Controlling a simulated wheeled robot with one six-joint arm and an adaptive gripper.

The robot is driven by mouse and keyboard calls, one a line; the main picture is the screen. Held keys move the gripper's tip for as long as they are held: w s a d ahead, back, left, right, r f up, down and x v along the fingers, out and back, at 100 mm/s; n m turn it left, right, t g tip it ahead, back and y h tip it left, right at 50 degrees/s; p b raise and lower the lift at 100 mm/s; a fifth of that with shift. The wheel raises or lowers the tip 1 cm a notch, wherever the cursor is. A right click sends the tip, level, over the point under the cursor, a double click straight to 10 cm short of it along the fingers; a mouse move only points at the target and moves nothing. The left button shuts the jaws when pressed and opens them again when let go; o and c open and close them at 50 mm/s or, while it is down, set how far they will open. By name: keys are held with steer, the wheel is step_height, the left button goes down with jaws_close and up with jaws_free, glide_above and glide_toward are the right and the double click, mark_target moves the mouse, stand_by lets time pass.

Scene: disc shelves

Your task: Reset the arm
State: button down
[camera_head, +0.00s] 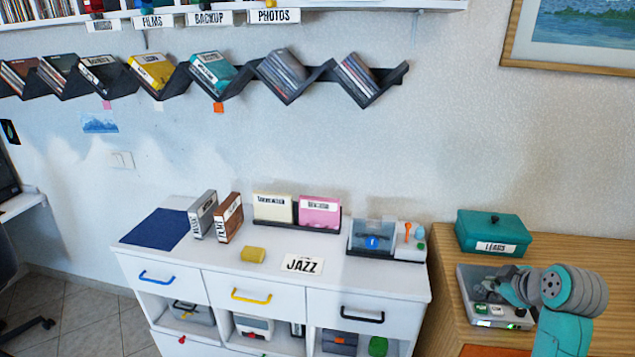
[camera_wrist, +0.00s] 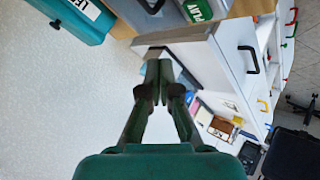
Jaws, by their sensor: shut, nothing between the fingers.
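My gripper (camera_wrist: 157,72) shows in the wrist view with its two dark green fingers together and nothing between them. It points out over the side of the white cabinet. In the head view my teal and grey arm comes in at the lower right, over the wooden cabinet. There it partly covers a grey device (camera_head: 468,285) with green and white buttons. The gripper's fingertips are hard to make out in that view.
A teal box (camera_head: 493,232) stands behind the device; it also shows in the wrist view (camera_wrist: 78,18). A zigzag wall shelf (camera_head: 322,74) hangs above. The air between is free.

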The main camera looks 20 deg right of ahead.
steer(key=s+a+f+m+t, duration=0.15)
steer(key=s+a+f, duration=0.25)
steer(key=a+f, duration=0.65)
steer(key=s+a+f+m+t, duration=0.1)
steer(key=s+a+f+m, duration=0.15)
steer(key=a+f, duration=0.75)
steer(key=s+a+r+t+y, duration=0.1)
steer(key=s+a+r, duration=0.2)
steer(key=s, duration=0.6)
steer(key=s+a+r+t+y, duration=0.1)
steer(key=s+a+r, duration=0.3)
steer(key=s+a, duration=0.4)
steer(key=s+a+r+m+t+y, duration=0.1)
steer(key=s+a+r, duration=0.2)
steer(key=s+a, duration=0.3)
steer(key=shift+s+a+r+t, duration=0.25)
steer(key=shift+s+r+t, duration=0.1)
steer(key=shift+s, duration=1.45)
steer(key=c, duration=1.9)
jaws_free()
